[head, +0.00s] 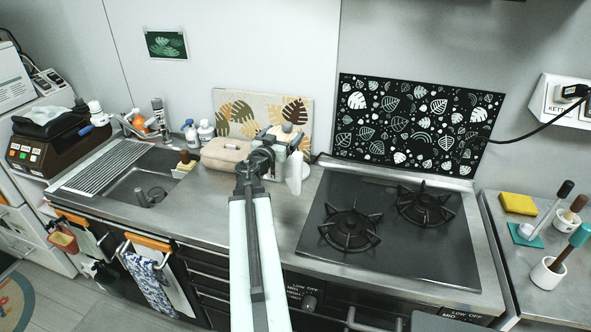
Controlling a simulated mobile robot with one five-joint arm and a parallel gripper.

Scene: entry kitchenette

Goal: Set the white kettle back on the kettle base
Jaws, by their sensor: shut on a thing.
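The white kettle (294,172) shows in the head view behind the end of my arm, near the back of the counter left of the stove. Only parts of it show, with a brownish knob (287,127) at its top. My gripper (279,143) is at the kettle and shut on it; the fingertips are hard to make out against it. I cannot make out the kettle base. Whether the kettle touches anything below cannot be told.
A beige bundle (225,153) lies close left of the kettle, with a leaf-patterned board (262,112) behind. The stove (390,235) with two burners is to the right. The sink (143,188) is at the left. Bare counter (210,207) lies in front of the bundle.

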